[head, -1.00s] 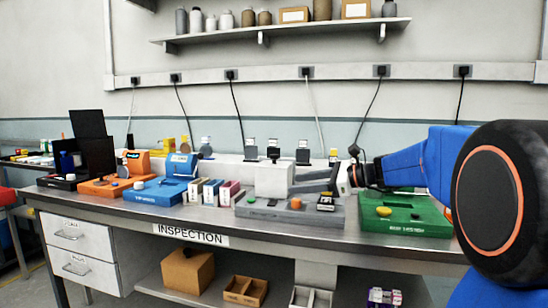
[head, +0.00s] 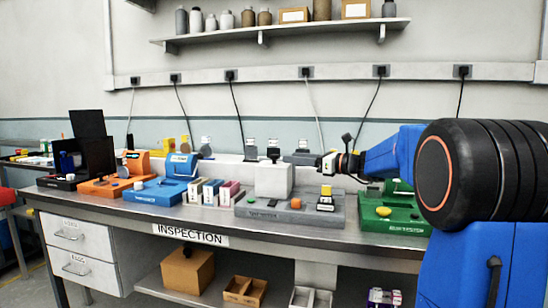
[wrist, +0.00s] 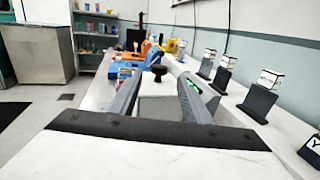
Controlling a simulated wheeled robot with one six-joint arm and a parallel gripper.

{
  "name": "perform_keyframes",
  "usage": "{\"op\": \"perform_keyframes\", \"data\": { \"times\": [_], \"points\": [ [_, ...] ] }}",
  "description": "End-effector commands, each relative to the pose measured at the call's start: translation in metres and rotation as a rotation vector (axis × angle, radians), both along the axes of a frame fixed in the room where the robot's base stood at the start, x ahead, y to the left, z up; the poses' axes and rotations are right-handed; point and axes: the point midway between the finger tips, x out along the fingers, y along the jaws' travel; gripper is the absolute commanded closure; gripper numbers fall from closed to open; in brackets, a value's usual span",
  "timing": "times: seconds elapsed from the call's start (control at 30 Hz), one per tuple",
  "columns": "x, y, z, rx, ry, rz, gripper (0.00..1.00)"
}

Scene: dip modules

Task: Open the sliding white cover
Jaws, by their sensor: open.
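The white cover (head: 273,180) is a box-shaped block with a black knob (head: 272,153) on top. It sits on the grey module (head: 330,214) in the middle of the bench. My gripper (head: 300,158) is to the right of the knob, at about knob height, pointing left. In the wrist view my gripper (wrist: 160,82) is open with nothing held. The black knob (wrist: 158,70) shows between and just beyond its fingertips, with the white cover (wrist: 157,88) below it. I cannot tell whether a finger touches the knob.
The grey module also carries a green button (head: 251,199), an orange knob (head: 296,203) and a yellow-topped switch (head: 326,196). A green module (head: 395,222) stands right, a blue module (head: 155,194) left. Small dark stands with cards line the back of the bench.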

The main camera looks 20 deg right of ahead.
Motion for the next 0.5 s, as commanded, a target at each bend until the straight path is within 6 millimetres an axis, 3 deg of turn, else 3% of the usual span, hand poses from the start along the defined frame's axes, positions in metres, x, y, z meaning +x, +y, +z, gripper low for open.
{"op": "perform_keyframes", "data": {
  "times": [0.5],
  "points": [
    [0.060, 0.053, 0.000, 0.000, 0.000, 0.002, 0.56]
  ]
}}
